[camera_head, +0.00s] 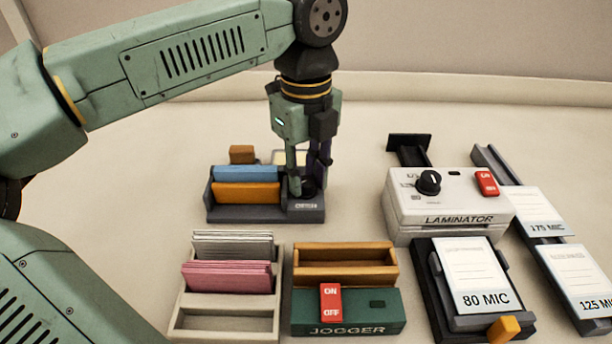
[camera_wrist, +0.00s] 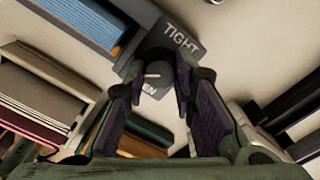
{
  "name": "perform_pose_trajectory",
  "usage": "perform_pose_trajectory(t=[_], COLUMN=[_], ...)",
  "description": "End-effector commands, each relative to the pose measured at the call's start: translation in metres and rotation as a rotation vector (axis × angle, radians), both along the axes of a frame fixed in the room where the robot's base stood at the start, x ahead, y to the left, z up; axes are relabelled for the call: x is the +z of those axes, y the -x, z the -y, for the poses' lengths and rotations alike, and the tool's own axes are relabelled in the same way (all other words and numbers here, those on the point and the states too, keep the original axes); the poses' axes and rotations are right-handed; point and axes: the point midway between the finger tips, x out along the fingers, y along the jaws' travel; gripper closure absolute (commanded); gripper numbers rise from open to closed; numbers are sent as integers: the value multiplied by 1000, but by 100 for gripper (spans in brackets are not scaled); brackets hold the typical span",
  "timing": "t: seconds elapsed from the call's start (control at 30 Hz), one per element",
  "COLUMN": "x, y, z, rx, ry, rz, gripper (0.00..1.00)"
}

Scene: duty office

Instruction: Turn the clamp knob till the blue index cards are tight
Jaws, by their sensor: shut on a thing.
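The blue index cards (camera_head: 245,173) stand in a dark clamp tray (camera_head: 262,213), just behind an orange block (camera_head: 246,192). They also show at the top left of the wrist view (camera_wrist: 92,14). The dark round clamp knob (camera_wrist: 158,74) sits on a dark plate at the tray's right end. The plate reads TIGHT on one side and a partly hidden word ending in EN on the other. A short white mark on the knob points left in the wrist view. My gripper (camera_head: 307,182) points down and is shut on the knob, one finger on each side.
A tan holder (camera_head: 178,322) with grey and pink cards and a green jogger (camera_head: 350,318) with an orange tray stand in front. A white laminator (camera_head: 450,213) and pouch trays stand to the right. Bare table lies between the clamp and the laminator.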

Motion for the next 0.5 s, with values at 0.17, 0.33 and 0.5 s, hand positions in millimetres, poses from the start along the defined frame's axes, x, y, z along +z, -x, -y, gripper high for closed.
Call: perform_pose_trajectory(t=[0.17, 0.33, 0.5], x=[0, 0, 1], y=[-1, -1, -1], z=[0, 0, 0], rx=[-51, -70, -73], ry=[0, 0, 1], rz=[3, 3, 3], gripper=[100, 100, 100])
